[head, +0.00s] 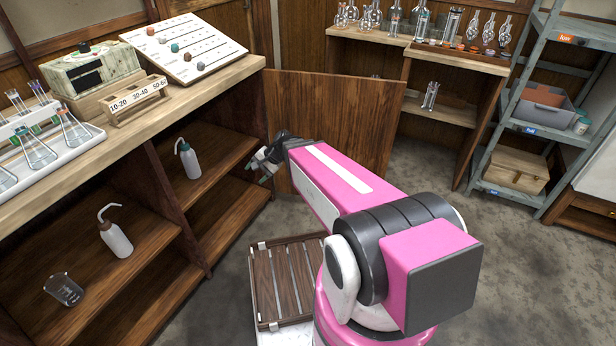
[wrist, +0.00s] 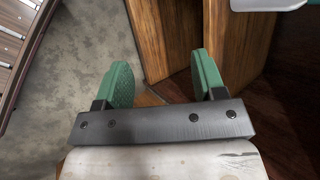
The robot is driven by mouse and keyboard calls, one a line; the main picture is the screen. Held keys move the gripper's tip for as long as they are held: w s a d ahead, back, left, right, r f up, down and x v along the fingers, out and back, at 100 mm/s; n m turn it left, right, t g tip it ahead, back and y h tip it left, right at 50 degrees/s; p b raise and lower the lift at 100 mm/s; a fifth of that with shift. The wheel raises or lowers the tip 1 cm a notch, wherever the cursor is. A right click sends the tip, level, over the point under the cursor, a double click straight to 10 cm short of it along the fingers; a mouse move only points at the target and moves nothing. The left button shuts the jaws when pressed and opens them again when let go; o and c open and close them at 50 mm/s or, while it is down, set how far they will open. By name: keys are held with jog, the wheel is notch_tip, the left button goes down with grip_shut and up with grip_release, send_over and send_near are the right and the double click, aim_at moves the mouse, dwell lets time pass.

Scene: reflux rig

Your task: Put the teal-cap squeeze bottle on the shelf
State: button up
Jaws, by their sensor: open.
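A white squeeze bottle (head: 189,163) with a bent spout stands upright in the upper right bay under the left bench; its cap looks teal-grey. A second white squeeze bottle (head: 117,240) with a brownish cap stands upright in the bay nearer me. The wooden shelf board (head: 215,160) under the bench carries the first bottle. My gripper (head: 259,168) is at the right end of the bench, to the right of the first bottle and apart from it. In the wrist view my gripper (wrist: 165,78) shows two green fingers spread apart with nothing between them.
A beaker (head: 64,289) stands near the second bottle. A wooden panel (head: 335,115) stands just behind my gripper. A slatted wooden rack (head: 285,280) is low in front. Grey shelving (head: 545,130) stands at the right. The floor (head: 520,270) at right is clear.

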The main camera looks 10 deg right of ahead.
jog(key=s+d+n+g+h, duration=0.1)
jog(key=s+d+n+h, duration=0.2)
jog(key=d, duration=0.6)
jog(key=s+d+n+h, duration=0.3)
jog(key=s+d+h, duration=0.1)
jog(key=d, duration=0.4)
jog(key=shift+d+r+n+g+h, duration=0.3)
jog(key=shift+d+n+g+h, duration=0.1)
jog(key=shift+h, duration=0.1)
jog(key=shift+s, duration=0.1)
